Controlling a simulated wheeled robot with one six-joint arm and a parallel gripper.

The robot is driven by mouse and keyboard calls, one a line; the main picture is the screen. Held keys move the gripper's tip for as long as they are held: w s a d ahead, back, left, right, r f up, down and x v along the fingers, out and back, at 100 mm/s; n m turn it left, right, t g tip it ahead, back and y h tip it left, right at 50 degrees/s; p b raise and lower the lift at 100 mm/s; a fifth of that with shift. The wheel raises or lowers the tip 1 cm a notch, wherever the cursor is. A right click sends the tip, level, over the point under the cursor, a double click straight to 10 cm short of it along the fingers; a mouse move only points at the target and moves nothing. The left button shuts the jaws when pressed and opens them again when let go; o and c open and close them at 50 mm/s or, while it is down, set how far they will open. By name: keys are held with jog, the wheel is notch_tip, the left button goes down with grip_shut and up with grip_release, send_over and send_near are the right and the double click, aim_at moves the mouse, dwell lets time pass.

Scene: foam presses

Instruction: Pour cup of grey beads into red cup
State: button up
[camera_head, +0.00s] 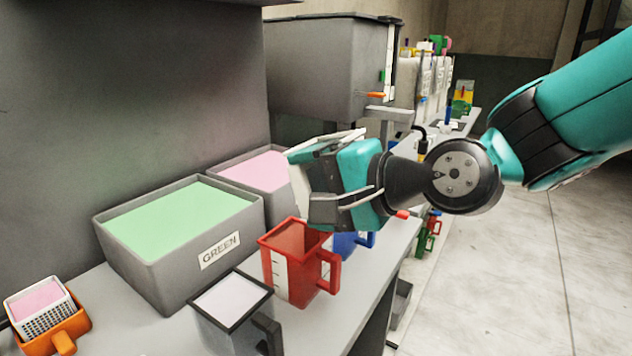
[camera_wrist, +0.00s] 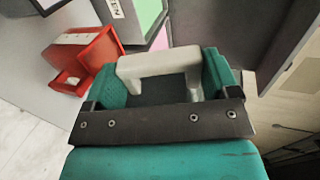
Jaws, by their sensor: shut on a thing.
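The red cup (camera_head: 283,265) stands upright on the bench with its handle to the right; it also shows in the wrist view (camera_wrist: 98,58). I cannot make out its contents. My gripper (camera_head: 328,178) is above and just behind the red cup, shut on a pale cup (camera_head: 298,188). The wrist view shows that cup's light grey handle (camera_wrist: 155,62) between my green fingers. The held cup is mostly hidden by my gripper, so its beads and exact tilt cannot be seen. A dark grey cup (camera_head: 233,330) with pale contents stands in front.
A grey bin labelled GREEN (camera_head: 170,277) and a bin with pink contents (camera_head: 225,170) stand behind left. A blue cup (camera_head: 348,246) is close behind the red cup. An orange cup (camera_head: 75,328) stands at lower left. A large grey hopper (camera_head: 315,70) is above the back.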

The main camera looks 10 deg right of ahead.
jog(key=shift+s+d+r+g+h+p, duration=0.15)
jog(key=shift+g+h+p, duration=0.55)
jog(key=shift+p, duration=1.65)
jog(key=shift+s+d+r+g+h+p, duration=0.15)
jog(key=shift+g+h+p, duration=0.55)
jog(key=shift+p, duration=1.65)
jog(key=shift+w+a+g+h+p, duration=0.1)
jog(key=shift+g+h+p, duration=0.45)
jog(key=shift+p, duration=1.55)
jog(key=shift+w+a+f+g+h+p, duration=0.1)
jog(key=shift+g+h+p, duration=0.7)
jog(key=shift+p, duration=1.2)
